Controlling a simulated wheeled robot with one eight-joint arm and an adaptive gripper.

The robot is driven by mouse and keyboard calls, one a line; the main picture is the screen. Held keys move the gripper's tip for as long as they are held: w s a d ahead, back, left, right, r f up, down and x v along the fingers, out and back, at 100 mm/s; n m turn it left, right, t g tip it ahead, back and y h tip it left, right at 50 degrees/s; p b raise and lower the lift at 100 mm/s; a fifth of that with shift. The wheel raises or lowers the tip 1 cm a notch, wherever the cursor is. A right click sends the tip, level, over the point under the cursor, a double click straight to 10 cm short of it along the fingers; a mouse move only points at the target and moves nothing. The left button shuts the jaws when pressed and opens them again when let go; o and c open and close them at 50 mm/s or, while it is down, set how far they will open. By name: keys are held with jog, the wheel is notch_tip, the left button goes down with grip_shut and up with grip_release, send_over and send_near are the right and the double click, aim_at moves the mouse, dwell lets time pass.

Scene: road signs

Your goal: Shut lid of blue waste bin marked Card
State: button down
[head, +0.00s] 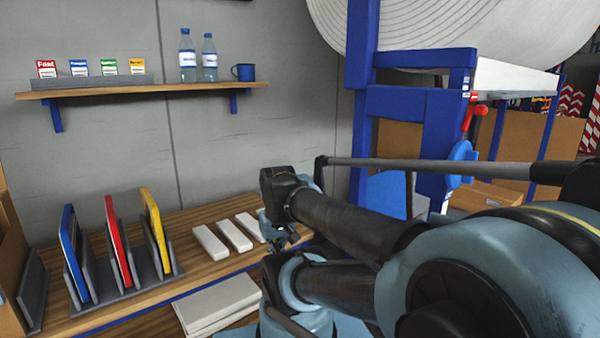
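I cannot make out a blue waste bin marked Card or its lid in the head view. A plain blue surface (386,195) shows behind my arm, below the blue frame; no marking is readable on it, and I cannot tell what it belongs to. My arm reaches in from the right. My gripper (276,230) is at its far end, small and dark, in front of the wooden bench near the white blocks. I cannot tell whether its fingers are open or shut, or whether it touches anything.
The bench (205,262) carries white blocks (235,236) and a grey rack (155,283) with blue, red and yellow panels. A wall shelf (130,92) holds small boxes, two bottles and a blue mug (243,72). A blue frame (405,110) bears a large white roll (460,30).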

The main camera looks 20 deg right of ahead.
jog(key=w+d+r+h, duration=0.3)
jog(key=w+d+r, duration=0.2)
jog(key=w+d, duration=0.5)
jog(key=w+d+r+h, duration=0.4)
jog(key=w+d+r, duration=0.1)
jog(key=w+d, duration=0.5)
jog(key=w+d+r+h, duration=0.3)
jog(key=w+d+r, duration=0.2)
jog(key=w+d, duration=0.5)
jog(key=w+d+f+g+h, duration=0.1)
jog(key=w+d+f+h, duration=0.3)
jog(key=w+d, duration=0.75)
jog(key=w+d+f+h, duration=0.4)
jog(key=w+d, duration=0.6)
jog(key=d, duration=0.2)
jog(key=s+d, duration=0.2)
jog(key=d, duration=0.9)
jog(key=shift+s+d+f, duration=0.25)
jog(key=shift+s+d, duration=0.05)
jog(key=shift+s, duration=0.1)
